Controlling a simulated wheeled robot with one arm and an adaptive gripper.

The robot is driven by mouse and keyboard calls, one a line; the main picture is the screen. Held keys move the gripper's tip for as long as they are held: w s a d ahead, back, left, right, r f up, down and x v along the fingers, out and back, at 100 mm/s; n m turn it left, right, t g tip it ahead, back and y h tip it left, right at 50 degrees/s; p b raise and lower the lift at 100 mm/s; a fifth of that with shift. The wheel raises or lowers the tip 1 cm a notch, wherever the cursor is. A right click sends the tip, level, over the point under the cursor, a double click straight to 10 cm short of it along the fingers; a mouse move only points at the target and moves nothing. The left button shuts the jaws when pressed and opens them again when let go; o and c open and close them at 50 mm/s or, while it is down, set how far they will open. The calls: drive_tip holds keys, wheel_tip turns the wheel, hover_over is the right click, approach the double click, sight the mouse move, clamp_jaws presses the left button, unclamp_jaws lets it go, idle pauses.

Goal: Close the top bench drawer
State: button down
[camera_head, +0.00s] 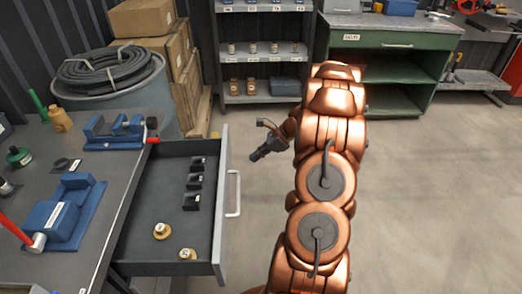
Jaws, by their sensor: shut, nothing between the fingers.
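The top bench drawer (222,205) is pulled out to the right from under the bench on the left. Its white bar handle (234,193) is on the outer face of the front panel. Inside lie several small black blocks and two brass-coloured fittings (162,231). My gripper (261,153) is shut and empty. In the picture it is to the right of the drawer front, above and to the right of the handle, and apart from it. My copper-coloured arm fills the middle of the view and hides part of the floor and the green bench behind it.
The bench top (112,200) holds a blue vise (117,130) and a blue fixture (62,212). A blue barrel with a coiled hose (100,68) and stacked boxes (142,17) stand behind. Grey shelves (262,99) and a green bench (395,42) line the back. Floor at right is clear.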

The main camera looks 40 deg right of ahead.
drive_tip(key=w+a+f+p, duration=0.1)
drive_tip(key=w+a+f, duration=0.2)
drive_tip(key=w+a, duration=0.2)
drive_tip(key=shift+a+f, duration=0.2)
drive_tip(key=shift+a, duration=0.1)
idle(0.4)
